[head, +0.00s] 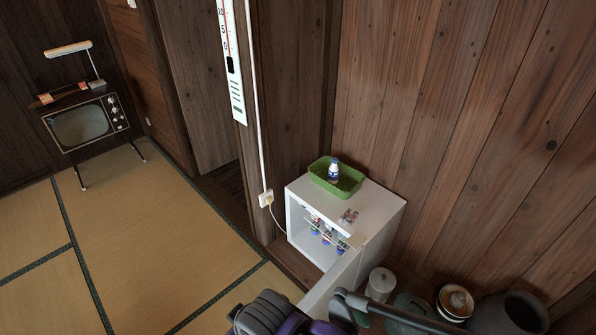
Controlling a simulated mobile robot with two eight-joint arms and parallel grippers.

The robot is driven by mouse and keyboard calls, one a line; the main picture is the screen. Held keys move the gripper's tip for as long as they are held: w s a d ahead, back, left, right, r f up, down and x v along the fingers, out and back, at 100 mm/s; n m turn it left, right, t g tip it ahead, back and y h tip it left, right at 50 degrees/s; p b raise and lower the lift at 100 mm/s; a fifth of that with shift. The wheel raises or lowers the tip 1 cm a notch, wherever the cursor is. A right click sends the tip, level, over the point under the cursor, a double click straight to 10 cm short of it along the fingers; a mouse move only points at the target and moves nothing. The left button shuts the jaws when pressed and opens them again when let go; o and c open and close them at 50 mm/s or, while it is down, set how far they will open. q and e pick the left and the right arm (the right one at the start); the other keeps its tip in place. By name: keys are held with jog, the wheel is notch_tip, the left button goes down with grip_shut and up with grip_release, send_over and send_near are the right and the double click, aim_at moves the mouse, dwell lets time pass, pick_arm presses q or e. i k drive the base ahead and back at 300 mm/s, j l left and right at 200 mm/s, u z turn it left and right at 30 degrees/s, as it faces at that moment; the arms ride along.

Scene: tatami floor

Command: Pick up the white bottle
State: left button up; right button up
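A small white bottle (333,174) with a dark blue band stands upright in a green tray (319,178). The tray sits on top of a small white cabinet (378,205) against the wooden wall. I see no gripper of mine touching or near the bottle. Neither of my grippers can be made out in the head view.
The cabinet's front is open, with several small bottles (327,237) inside and its door (335,290) swung out. A dark grey and purple object (270,316) fills the bottom. Pots (455,301) stand right; tatami (150,230) is clear left.

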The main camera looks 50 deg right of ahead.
aim_at(333, 171)
jog(key=i+z, duration=0.2)
jog(key=i, duration=0.25)
jog(key=i+j+z, duration=0.2)
jog(key=i, duration=0.25)
jog(key=i+j+z, duration=0.2)
jog(key=i, duration=0.25)
jog(key=i+l+z, duration=0.15)
jog(key=i+z, duration=0.55)
jog(key=z, duration=0.15)
jog(key=i+z, duration=0.45)
jog(key=i+l+z, duration=0.15)
jog(key=i+z, duration=0.3)
jog(key=i, duration=0.4)
